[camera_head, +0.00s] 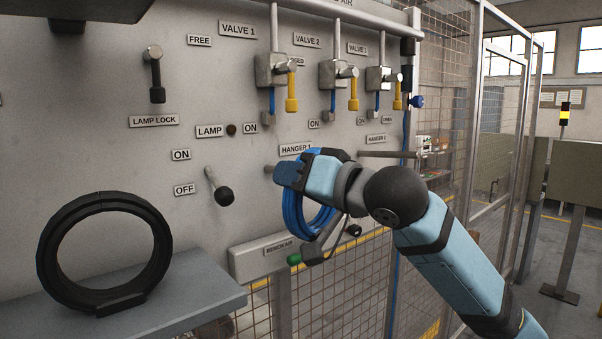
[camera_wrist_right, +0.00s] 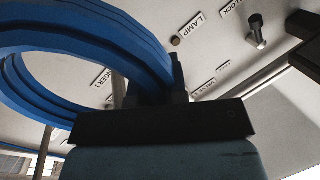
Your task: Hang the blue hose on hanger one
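The blue hose (camera_head: 293,215) is a coil hanging from my right gripper (camera_head: 285,174), in front of the grey panel. The gripper is shut on the coil's upper part; in the wrist view the hose (camera_wrist_right: 85,42) runs between the dark fingers (camera_wrist_right: 155,85). The hanger one label (camera_head: 296,149) is just above the gripper. A short bit of the hanger one peg (camera_head: 269,169) shows left of the fingertips; the rest is hidden behind gripper and hose. I cannot tell whether the peg passes through the coil. My left gripper is not in view.
A hanger two peg (camera_head: 388,154) sticks out to the right. A black ring (camera_head: 63,235) stands on a grey shelf (camera_head: 205,290). A bench air box (camera_head: 250,260) is below. Valves line the panel's top.

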